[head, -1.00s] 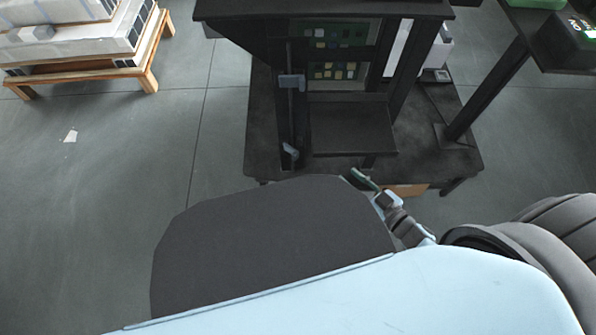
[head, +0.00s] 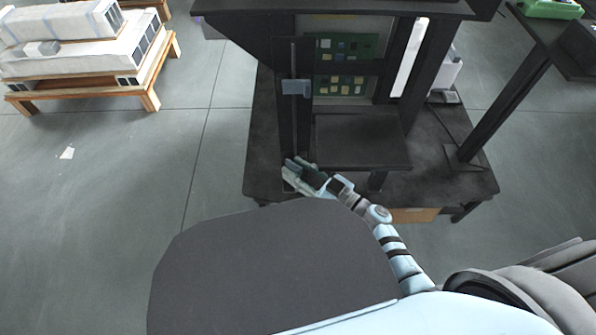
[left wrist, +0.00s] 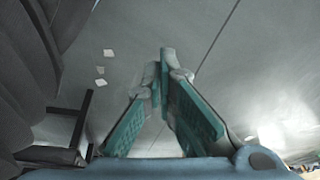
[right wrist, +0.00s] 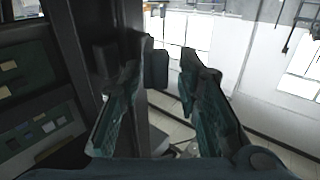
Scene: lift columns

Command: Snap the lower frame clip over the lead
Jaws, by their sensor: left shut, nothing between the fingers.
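A dark frame post stands in the head view with a thin lead (head: 294,125) running down its front. The upper frame clip (head: 296,87), grey-blue, sits on the post across the lead. The lower frame clip lies near the post's foot, where my right gripper covers it in the head view, so I cannot tell its state. My right gripper (head: 293,171) is at the post's lower end. In the right wrist view its fingers (right wrist: 160,75) are apart, with a dark block (right wrist: 156,68) beyond them that may be the clip. My left gripper (left wrist: 162,75) is shut and empty, pointing at the floor.
Circuit boards (head: 345,47) sit inside the black frame, above a dark shelf (head: 360,140). The frame stands on a low black base (head: 455,180). A pallet with white boxes (head: 80,85) stands at far left. Grey floor is free between.

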